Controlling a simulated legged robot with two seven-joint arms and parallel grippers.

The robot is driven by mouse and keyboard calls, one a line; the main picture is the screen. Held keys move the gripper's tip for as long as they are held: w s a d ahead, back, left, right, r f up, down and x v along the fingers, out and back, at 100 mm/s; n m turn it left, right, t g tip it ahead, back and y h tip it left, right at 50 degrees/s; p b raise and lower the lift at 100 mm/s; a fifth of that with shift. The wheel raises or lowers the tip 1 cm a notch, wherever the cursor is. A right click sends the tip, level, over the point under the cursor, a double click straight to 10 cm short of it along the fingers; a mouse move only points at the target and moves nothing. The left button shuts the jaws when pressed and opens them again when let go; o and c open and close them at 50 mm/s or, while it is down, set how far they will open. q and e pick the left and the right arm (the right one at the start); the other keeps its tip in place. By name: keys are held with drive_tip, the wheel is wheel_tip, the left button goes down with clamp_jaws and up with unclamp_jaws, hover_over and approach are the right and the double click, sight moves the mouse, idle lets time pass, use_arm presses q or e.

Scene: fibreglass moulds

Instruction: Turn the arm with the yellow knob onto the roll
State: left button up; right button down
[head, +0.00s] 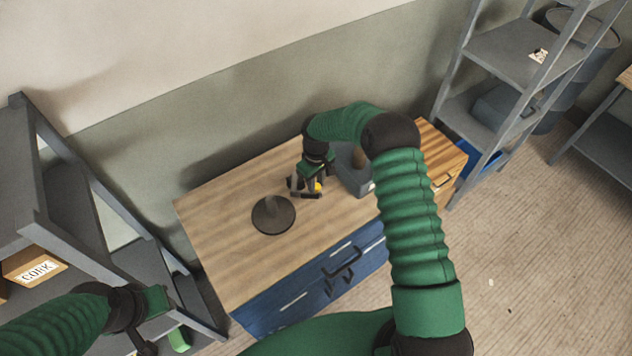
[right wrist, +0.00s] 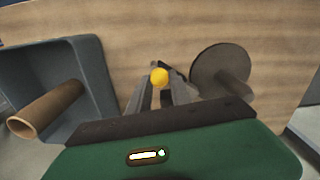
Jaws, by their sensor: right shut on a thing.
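The yellow knob (head: 318,187) is at the fingers of my right gripper (head: 309,190), above the wooden worktop. In the right wrist view the knob (right wrist: 159,77) sits between the two fingers, which are shut on it. A dark bar (head: 305,195) shows just below the fingers; how it joins the knob is hidden. A dark round base with a short post (head: 273,214) stands to the left of the gripper. A brown cardboard roll (right wrist: 45,108) leans in a grey bin (right wrist: 95,75). My left gripper (head: 150,325) is low at the left, only partly shown, its fingers unclear.
The wooden worktop (head: 225,215) is clear at its left end and sits on a blue drawer unit (head: 300,295). Grey shelves stand at both sides; the left one (head: 60,200) holds a box marked CORK (head: 35,267). The wall is close behind the bench.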

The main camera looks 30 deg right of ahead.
drive_tip(key=a+m+b, duration=0.6)
drive_tip(key=a+m, duration=0.3)
drive_tip(key=m, duration=0.1)
drive_tip(key=shift+w+a+f+m, duration=0.2)
drive_tip(key=shift+w+f+m, duration=0.05)
drive_tip(key=shift+w+m, duration=0.15)
idle(0.4)
drive_tip(key=c, duration=1.5)
unclamp_jaws()
drive_tip(key=o, duration=0.3)
drive_tip(key=shift+w+r, duration=0.15)
drive_tip(key=shift+o, duration=0.2)
